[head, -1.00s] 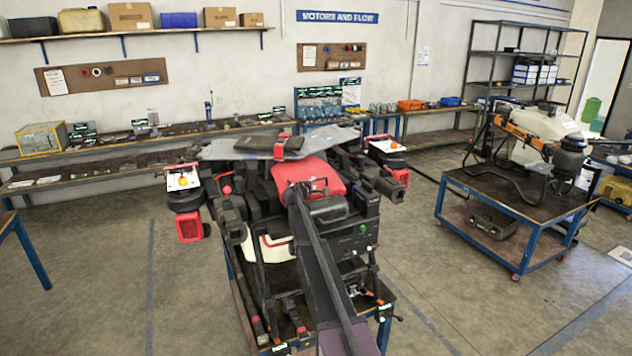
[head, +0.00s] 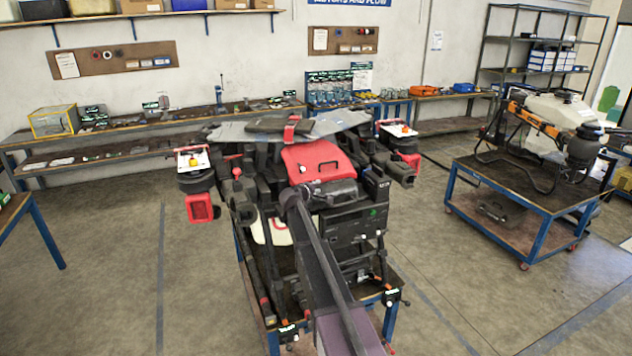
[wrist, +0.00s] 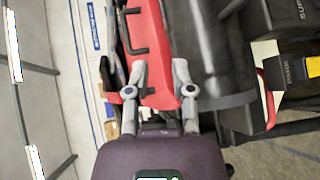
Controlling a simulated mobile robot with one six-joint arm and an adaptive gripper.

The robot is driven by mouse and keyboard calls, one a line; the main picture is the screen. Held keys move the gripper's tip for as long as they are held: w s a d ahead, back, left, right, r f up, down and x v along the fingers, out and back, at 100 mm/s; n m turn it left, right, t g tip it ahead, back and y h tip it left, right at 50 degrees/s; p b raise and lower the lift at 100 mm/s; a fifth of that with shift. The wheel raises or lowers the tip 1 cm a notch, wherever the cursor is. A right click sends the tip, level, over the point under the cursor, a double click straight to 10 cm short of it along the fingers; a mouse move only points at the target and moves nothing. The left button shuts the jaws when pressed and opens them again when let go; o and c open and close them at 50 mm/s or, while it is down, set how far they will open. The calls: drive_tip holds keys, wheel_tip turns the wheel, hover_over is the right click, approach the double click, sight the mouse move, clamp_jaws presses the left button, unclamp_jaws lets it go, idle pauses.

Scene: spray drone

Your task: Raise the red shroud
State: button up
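The red shroud (head: 318,162) sits on top of the black spray drone (head: 350,225) in the middle of the head view, with a dark handle on its surface. It looks lowered, though its far edge is partly hidden. In the wrist view the shroud (wrist: 157,30) runs up from between my fingers, with a black handle at its upper left. My gripper (wrist: 158,78) is open, its two grey fingers apart on either side of the shroud's near end. I cannot tell whether they touch it. In the head view my arm hides the gripper.
The drone stands on a blue-framed cart (head: 390,315). Motor pods with red parts (head: 201,207) stick out at both sides. A second blue cart (head: 480,215) stands at the right with more equipment. A long bench (head: 110,150) runs along the back wall. Floor at left is clear.

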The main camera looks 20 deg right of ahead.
drive_tip(key=s+a+f+m+g+y+b, duration=0.1)
drive_tip(key=s+a+f+m+g+b, duration=0.1)
drive_tip(key=s+f, duration=0.6)
drive_tip(key=shift+s+a+m+g+b, duration=0.3)
drive_tip(key=shift+m+b, duration=0.3)
drive_tip(key=shift+b, duration=0.2)
drive_tip(key=s+a+f+m+g+y+b, duration=0.2)
drive_tip(key=s+a+f+b, duration=0.3)
drive_tip(key=s+f, duration=0.3)
drive_tip(key=s+a+f+m+g+y+b, duration=0.2)
drive_tip(key=s+a+f, duration=0.5)
drive_tip(key=s, duration=0.8)
drive_tip(key=s+a+f+m+g+y+b, duration=0.1)
drive_tip(key=s+a+f+g+y+b, duration=0.2)
drive_tip(key=s+a+f+y+b, duration=0.3)
drive_tip(key=s+f+b, duration=0.1)
drive_tip(key=s+f, duration=0.2)
drive_tip(key=s, duration=0.2)
drive_tip(key=shift+s+a+f+m+g+b, duration=0.3)
drive_tip(key=shift+s+a+m+b, duration=0.05)
drive_tip(key=shift+m+b, duration=0.05)
clamp_jaws()
drive_tip(key=shift+s, duration=0.1)
